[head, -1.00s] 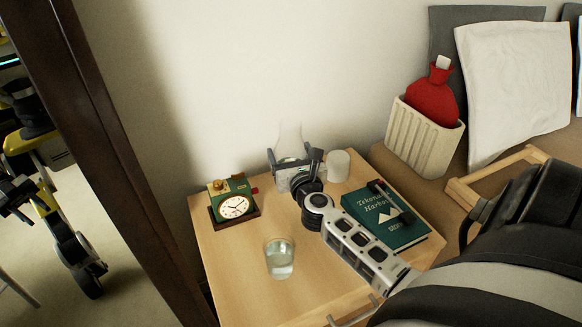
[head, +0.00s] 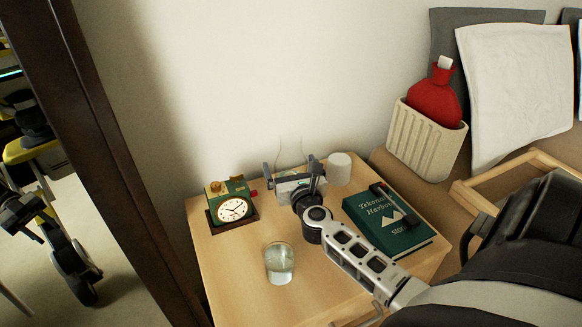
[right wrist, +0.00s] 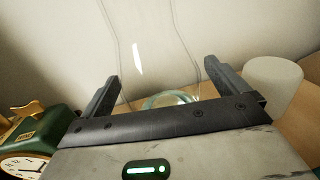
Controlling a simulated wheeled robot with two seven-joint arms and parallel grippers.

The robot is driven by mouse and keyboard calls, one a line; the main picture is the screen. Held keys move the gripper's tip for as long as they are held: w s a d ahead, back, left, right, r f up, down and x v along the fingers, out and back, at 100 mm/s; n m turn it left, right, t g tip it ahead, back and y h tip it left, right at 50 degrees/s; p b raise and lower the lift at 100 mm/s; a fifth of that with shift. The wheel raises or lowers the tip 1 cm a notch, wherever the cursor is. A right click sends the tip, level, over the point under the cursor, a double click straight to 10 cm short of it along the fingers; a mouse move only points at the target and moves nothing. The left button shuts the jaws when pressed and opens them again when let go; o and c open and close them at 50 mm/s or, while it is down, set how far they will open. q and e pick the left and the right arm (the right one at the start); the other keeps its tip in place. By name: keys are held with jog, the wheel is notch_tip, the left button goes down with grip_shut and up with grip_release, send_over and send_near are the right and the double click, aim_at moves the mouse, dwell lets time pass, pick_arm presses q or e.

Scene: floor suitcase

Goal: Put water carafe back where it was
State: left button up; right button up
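The clear glass water carafe (head: 291,152) stands upright at the back of the wooden nightstand, near the wall. Its faint outline also shows in the right wrist view (right wrist: 160,45), with its round base beyond the gripper's palm. My right gripper (head: 291,174) is in front of the carafe, with one finger on each side. In the wrist view, the fingers (right wrist: 162,82) are wide apart, with gaps visible beside the glass. The gripper hides the carafe's lower part in the head view. My left gripper is not in view.
The nightstand (head: 235,285) also holds a green clock (head: 231,206), a water glass (head: 279,264), a white cylinder (head: 339,169) right of the carafe, and a green book (head: 388,225) with dark glasses. A ribbed bin (head: 426,140) with a red bottle stands behind right.

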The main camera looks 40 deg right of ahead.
jog(key=shift+r, duration=0.15)
jog(key=shift+s+a, duration=0.2)
jog(key=shift+s, duration=0.05)
jog(key=v, duration=0.6)
jog(key=shift+s+p, duration=0.2)
jog(key=shift+p, duration=0.15)
jog(key=shift+s+a, duration=0.15)
jog(key=shift+s, duration=0.1)
